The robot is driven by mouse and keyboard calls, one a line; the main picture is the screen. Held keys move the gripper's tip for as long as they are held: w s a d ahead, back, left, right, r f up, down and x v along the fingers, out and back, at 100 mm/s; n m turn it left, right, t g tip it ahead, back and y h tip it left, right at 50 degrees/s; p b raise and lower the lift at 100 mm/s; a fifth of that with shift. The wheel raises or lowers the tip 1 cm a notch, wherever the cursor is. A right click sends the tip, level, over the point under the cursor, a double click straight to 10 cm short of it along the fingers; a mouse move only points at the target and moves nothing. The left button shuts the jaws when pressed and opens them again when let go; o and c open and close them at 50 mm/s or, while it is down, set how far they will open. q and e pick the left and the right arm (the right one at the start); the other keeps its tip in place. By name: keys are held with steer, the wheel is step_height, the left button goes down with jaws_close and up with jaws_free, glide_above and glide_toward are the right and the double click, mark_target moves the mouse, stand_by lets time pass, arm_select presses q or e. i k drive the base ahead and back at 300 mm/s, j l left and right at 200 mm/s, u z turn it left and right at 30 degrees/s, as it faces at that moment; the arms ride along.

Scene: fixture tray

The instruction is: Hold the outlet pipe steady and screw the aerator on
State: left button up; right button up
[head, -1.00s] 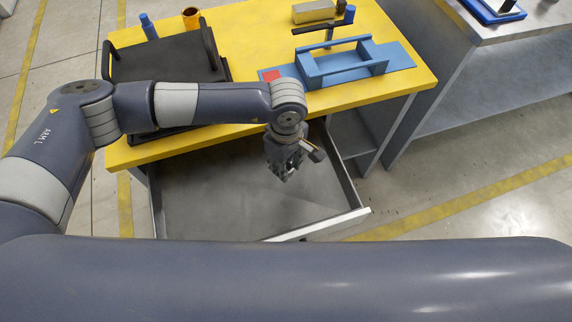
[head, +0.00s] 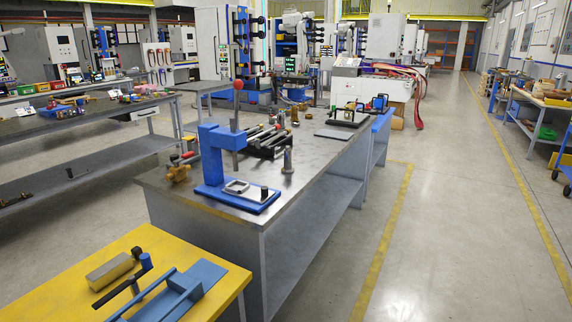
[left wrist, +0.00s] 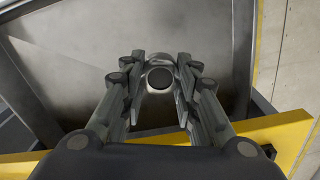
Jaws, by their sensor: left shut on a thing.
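My left gripper (left wrist: 160,72) shows only in the left wrist view. Its fingers are shut on a small round metal part (left wrist: 160,77) with a pale rim and a dark centre. I cannot tell whether this part is the aerator or the end of the outlet pipe. My right gripper is in neither current view. No outlet pipe can be made out with certainty in the head view.
In the head view, the yellow bench (head: 225,298) carries a blue fixture (head: 183,292), a dark bar with a blue end (head: 120,285) and a beige block (head: 110,270). A grey workbench behind holds a blue press (head: 213,165). The aisle floor (head: 460,220) at right is clear.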

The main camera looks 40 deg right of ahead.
mark_target(287, 169)
steer(key=i+l, duration=0.1)
steer(key=l, duration=0.3)
steer(key=i+l+z, duration=0.15)
steer(key=l, duration=0.3)
steer(key=i+l, duration=0.1)
steer(key=l, duration=0.3)
steer(key=i+l+z, duration=0.15)
steer(key=l, duration=0.3)
steer(key=i+l, duration=0.1)
steer(key=l, duration=0.3)
steer(key=i+l+z, duration=0.15)
steer(key=l, duration=0.2)
steer(key=i+l, duration=0.15)
steer(key=l, duration=0.25)
steer(key=i+l+z, duration=0.15)
steer(key=l, duration=0.25)
